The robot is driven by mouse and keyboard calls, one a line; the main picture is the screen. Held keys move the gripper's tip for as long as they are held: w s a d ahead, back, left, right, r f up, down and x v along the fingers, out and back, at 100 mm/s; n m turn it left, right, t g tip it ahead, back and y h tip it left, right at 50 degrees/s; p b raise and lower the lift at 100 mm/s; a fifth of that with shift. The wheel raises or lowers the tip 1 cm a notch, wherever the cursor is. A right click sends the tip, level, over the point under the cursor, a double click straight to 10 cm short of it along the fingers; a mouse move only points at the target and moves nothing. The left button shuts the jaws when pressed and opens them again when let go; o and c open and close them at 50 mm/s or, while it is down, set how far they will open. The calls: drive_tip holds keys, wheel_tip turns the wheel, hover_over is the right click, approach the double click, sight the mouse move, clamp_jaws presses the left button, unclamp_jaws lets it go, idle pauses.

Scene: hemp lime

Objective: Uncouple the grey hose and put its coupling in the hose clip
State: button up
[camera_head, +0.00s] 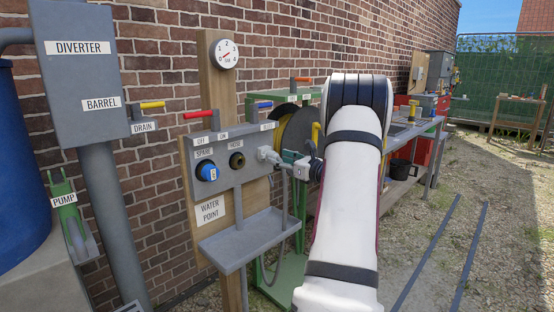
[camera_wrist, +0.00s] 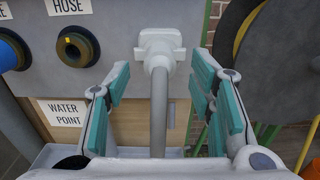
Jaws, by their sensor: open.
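A pale grey coupling (camera_wrist: 160,42) sits against the grey water point panel (camera_wrist: 112,55), right of the brass-rimmed socket (camera_wrist: 77,47) under the HOSE label. The grey hose (camera_wrist: 159,110) bends down from it. In the head view the coupling (camera_head: 267,155) shows at the panel's right end. My gripper (camera_wrist: 160,85) is open, its teal-padded fingers on either side of the hose, with a gap on both sides. In the head view my gripper (camera_head: 299,162) is just right of the coupling, partly hidden by my arm. I cannot make out a separate hose clip.
A blue fitting (camera_head: 207,171) is on the panel's left. Red (camera_head: 199,114) and blue (camera_head: 264,105) levers stand above the panel. A grey tray (camera_head: 243,240) juts out below. A hose reel (camera_head: 293,135) in a green frame stands behind my gripper.

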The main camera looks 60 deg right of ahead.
drive_tip(key=v, duration=0.9)
drive_tip(key=shift+s, duration=0.2)
drive_tip(key=shift+a, duration=0.1)
